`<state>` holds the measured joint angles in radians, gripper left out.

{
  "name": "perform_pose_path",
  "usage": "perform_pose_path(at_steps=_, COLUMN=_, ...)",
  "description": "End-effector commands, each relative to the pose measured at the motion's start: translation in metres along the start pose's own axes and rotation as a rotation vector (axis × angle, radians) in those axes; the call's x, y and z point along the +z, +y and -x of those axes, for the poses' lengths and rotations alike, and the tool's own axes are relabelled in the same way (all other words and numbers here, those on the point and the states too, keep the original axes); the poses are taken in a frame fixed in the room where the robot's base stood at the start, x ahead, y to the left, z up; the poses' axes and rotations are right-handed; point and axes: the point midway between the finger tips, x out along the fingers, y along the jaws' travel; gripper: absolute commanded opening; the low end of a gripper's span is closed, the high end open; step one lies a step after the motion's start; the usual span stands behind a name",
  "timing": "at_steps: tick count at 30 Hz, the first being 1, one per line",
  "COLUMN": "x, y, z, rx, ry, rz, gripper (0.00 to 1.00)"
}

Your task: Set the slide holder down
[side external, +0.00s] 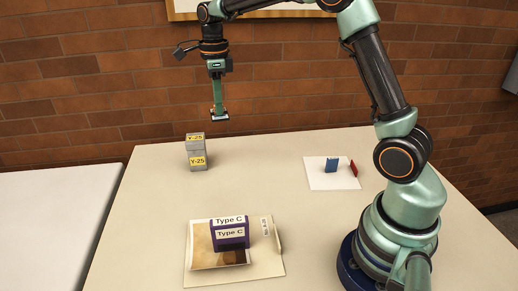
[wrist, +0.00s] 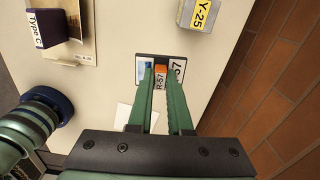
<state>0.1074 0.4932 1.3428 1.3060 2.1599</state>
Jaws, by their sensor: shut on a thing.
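The slide holder (wrist: 161,71) is a small flat piece with a dark edge, white and blue patches, an orange patch and a label ending in 57. My gripper (wrist: 160,78) is shut on it, with the green fingers covering parts of it. In the side external view, my gripper (side external: 218,108) points down with the slide holder (side external: 219,117) at its fingertips. It hangs in the air, clear of the pale table (side external: 290,190), above and slightly right of the grey Y-25 box in the picture.
The grey Y-25 box (side external: 197,158) stands near the table's far left. The purple Type C box (side external: 230,233) stands on papers (side external: 262,265) at the front. A white sheet (side external: 322,181) carries blue (side external: 331,166) and red (side external: 353,168) pieces. The table's middle is free.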

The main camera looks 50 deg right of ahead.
Motion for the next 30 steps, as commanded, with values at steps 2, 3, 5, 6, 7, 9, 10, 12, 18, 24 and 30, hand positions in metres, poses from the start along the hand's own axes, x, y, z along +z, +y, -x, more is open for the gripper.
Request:
perform_pose_path(at_steps=2, x=-0.038, y=-0.017, z=0.001, rx=0.0, ry=0.0, rz=-0.032, gripper=0.0)
perform_pose_path(at_steps=3, x=-0.055, y=-0.023, z=0.001, rx=0.0, ry=0.0, rz=-0.041, gripper=0.0)
perform_pose_path(at_steps=5, x=-0.078, y=-0.031, z=0.001, rx=-0.001, ry=-0.001, rz=-0.055, gripper=0.0)
perform_pose_path(at_steps=6, x=-0.091, y=-0.035, z=0.001, rx=-0.001, ry=-0.001, rz=-0.062, gripper=0.0)
perform_pose_path(at_steps=7, x=-0.101, y=-0.037, z=0.001, rx=-0.001, ry=-0.001, rz=-0.068, gripper=0.0)
perform_pose_path(at_steps=9, x=-0.119, y=-0.041, z=0.001, rx=-0.001, ry=0.0, rz=-0.077, gripper=0.0)
perform_pose_path(at_steps=10, x=-0.126, y=-0.042, z=0.001, rx=-0.001, ry=0.0, rz=-0.08, gripper=0.0)
perform_pose_path(at_steps=12, x=-0.137, y=-0.044, z=0.001, rx=-0.001, ry=-0.001, rz=-0.085, gripper=0.0)
perform_pose_path(at_steps=18, x=-0.147, y=-0.045, z=-0.017, rx=0.004, ry=0.001, rz=-0.089, gripper=0.0)
perform_pose_path(at_steps=24, x=-0.147, y=-0.044, z=-0.065, rx=0.006, ry=0.002, rz=-0.088, gripper=0.0)
perform_pose_path(at_steps=30, x=-0.146, y=-0.044, z=-0.114, rx=0.005, ry=0.002, rz=-0.088, gripper=0.0)
